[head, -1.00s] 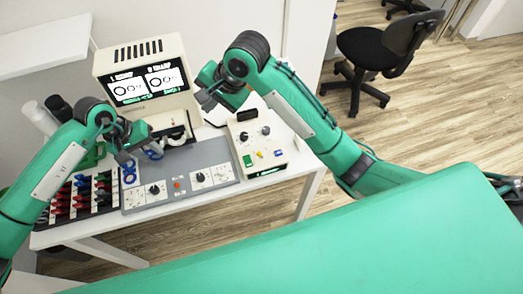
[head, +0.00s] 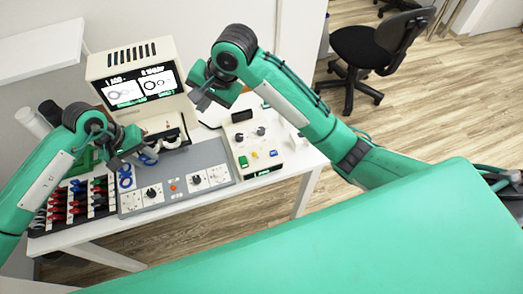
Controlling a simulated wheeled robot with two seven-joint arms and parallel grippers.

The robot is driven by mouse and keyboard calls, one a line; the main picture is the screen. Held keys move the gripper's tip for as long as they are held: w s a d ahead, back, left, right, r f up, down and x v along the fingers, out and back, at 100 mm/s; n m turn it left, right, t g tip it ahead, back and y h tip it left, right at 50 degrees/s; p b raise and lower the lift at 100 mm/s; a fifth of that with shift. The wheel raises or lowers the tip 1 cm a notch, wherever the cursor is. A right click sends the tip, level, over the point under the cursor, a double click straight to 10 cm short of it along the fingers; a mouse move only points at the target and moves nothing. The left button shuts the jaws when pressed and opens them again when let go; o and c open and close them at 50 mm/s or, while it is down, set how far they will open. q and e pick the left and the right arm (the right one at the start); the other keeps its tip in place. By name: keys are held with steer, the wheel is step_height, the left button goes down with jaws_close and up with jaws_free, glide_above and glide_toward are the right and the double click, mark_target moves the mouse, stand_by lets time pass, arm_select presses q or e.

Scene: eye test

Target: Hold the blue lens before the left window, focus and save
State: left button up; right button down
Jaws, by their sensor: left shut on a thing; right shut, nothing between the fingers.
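My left gripper (head: 138,152) is shut on the blue lens (head: 150,159), a small blue ring. It holds the lens just in front of and below the cream test machine (head: 133,62), on the left side of its lower opening (head: 167,137). I cannot tell how squarely the lens faces the left window. The machine's screen (head: 140,88) shows two pictures with rings, under small text I cannot read surely. My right gripper (head: 202,98) is shut and empty, raised right of the screen. The white control box (head: 250,140) has two dark knobs and green, yellow and blue buttons.
A grey panel (head: 176,185) with dials and a red button lies in front of the machine. More blue rings (head: 125,177) show at the panel's left end. An office chair (head: 370,45) stands behind.

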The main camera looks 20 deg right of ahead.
arm_select(q)
steer(key=shift+s+r, duration=1.7)
